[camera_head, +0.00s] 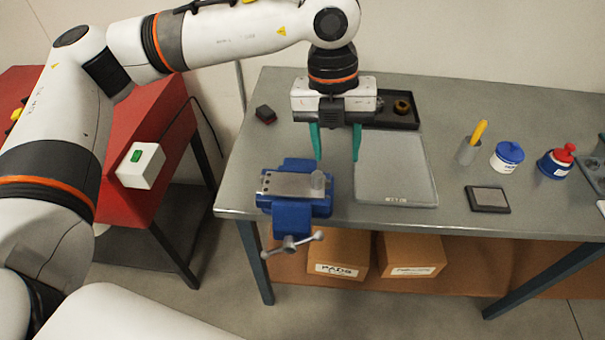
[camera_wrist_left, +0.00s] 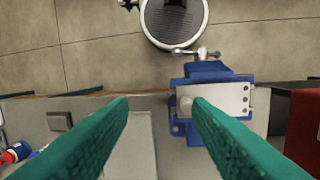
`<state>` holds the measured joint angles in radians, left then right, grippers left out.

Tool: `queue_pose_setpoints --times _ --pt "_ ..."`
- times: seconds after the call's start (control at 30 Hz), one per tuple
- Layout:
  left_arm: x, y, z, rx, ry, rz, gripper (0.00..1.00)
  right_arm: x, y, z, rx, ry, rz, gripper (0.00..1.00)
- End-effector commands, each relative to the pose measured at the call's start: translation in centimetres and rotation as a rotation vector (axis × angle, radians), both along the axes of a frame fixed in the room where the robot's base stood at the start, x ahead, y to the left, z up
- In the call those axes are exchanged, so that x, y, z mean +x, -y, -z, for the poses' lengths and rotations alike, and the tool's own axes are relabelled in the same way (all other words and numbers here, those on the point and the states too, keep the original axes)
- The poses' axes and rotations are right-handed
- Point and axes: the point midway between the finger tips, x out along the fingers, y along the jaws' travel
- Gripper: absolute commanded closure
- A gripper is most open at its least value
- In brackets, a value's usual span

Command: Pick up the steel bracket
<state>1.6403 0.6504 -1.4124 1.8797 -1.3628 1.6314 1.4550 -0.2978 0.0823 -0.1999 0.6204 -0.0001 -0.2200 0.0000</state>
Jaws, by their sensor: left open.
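The steel bracket (camera_head: 287,184) is a flat grey plate with small holes at one end. It lies on the blue vise (camera_head: 295,208) at the table's front edge; I cannot tell if the jaws clamp it. A short grey cylinder (camera_head: 318,182) stands at its right end. In the left wrist view the bracket (camera_wrist_left: 225,98) is right of centre, partly behind a green finger. My left gripper (camera_head: 338,157) points down, open and empty, above and behind the bracket's right end, apart from it. It also shows in the left wrist view (camera_wrist_left: 160,104). My right gripper is in neither view.
A grey flat tray (camera_head: 395,165) lies right of the vise. Behind it is a black tray (camera_head: 400,122) holding a brass ring. A dark block (camera_head: 265,115) lies back left. A cup, bottles and a black pad (camera_head: 487,198) stand right. The vise handle (camera_head: 292,243) juts forward.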

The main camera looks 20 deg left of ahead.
Motion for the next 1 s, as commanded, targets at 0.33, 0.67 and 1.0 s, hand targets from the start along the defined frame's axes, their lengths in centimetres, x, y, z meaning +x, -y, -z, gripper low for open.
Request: queue_pose_setpoints --times 0.33,0.67,1.0 --pt "1.1 -3.4 1.8 0.144 0.043 -0.083 0.55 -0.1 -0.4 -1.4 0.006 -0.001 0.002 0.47" --pt "1.1 -3.3 5.6 0.140 0.045 -0.079 0.55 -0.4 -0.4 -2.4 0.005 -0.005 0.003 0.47" --pt "1.4 -3.3 10.0 0.140 0.044 -0.079 0.55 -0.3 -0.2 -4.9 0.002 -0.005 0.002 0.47"
